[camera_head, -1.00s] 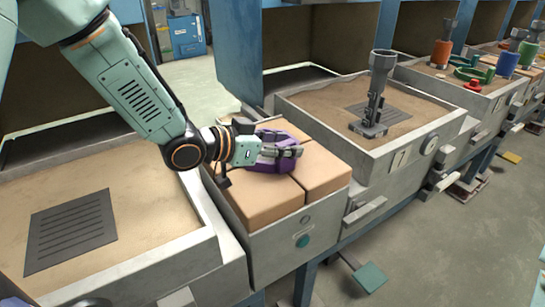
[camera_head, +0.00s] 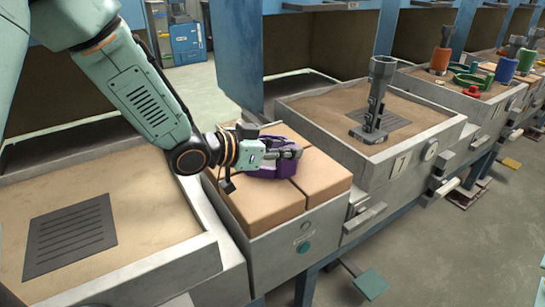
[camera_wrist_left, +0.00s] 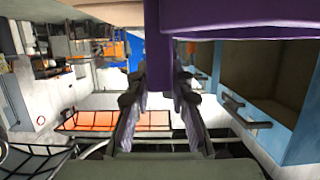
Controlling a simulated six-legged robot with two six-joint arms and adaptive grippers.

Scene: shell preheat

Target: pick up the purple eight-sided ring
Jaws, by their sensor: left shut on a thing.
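The purple eight-sided ring (camera_head: 268,173) is over the tan blocks in the middle of the head view, partly hidden by my left gripper (camera_head: 287,153). The gripper is shut on the ring's wall. In the left wrist view, a purple wall of the ring (camera_wrist_left: 235,14) fills the top and a purple part comes down between the fingers (camera_wrist_left: 160,95). I cannot tell whether the ring's underside touches the blocks. My right gripper is not in view.
The tan blocks (camera_head: 322,172) fill a grey-walled bay. A sand tray (camera_head: 185,244) with a dark grille lies at left. Another sand tray (camera_head: 425,135) at right holds an upright grey tool (camera_head: 377,105). Coloured parts, including a green one (camera_head: 473,80), stand farther right.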

